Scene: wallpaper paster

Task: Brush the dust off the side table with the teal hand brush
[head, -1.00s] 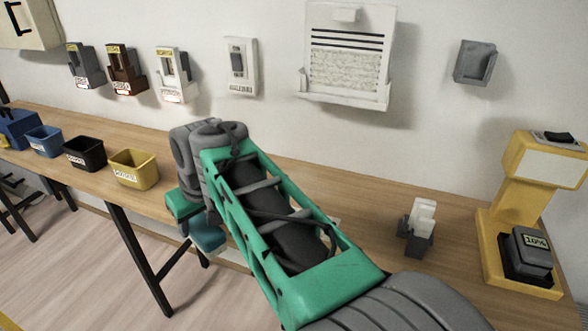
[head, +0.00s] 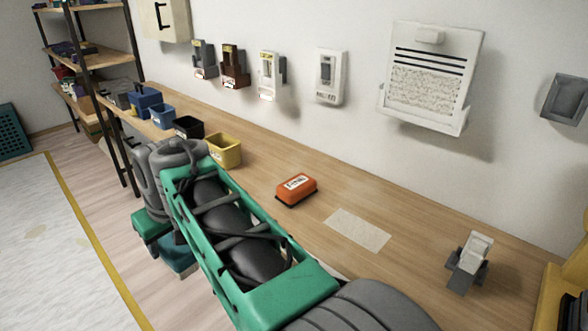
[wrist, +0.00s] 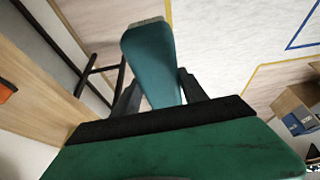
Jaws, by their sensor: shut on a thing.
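The teal hand brush (wrist: 148,55) is held between the dark fingers of my gripper (wrist: 158,88), its pale end pointing away from the palm. The brush also shows as a teal shape (head: 178,257) below my arm's end in the head view, partly hidden by my green gripper housing. My gripper is shut on it, over the floor in front of the wooden bench (head: 410,225).
On the bench are a yellow bin (head: 224,153), a black bin (head: 188,127), blue bins, an orange block (head: 296,189), a pale speckled rectangle (head: 357,230) and a grey holder (head: 468,265). A shelf rack (head: 98,60) stands at left. Floor at left (head: 60,230) is open.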

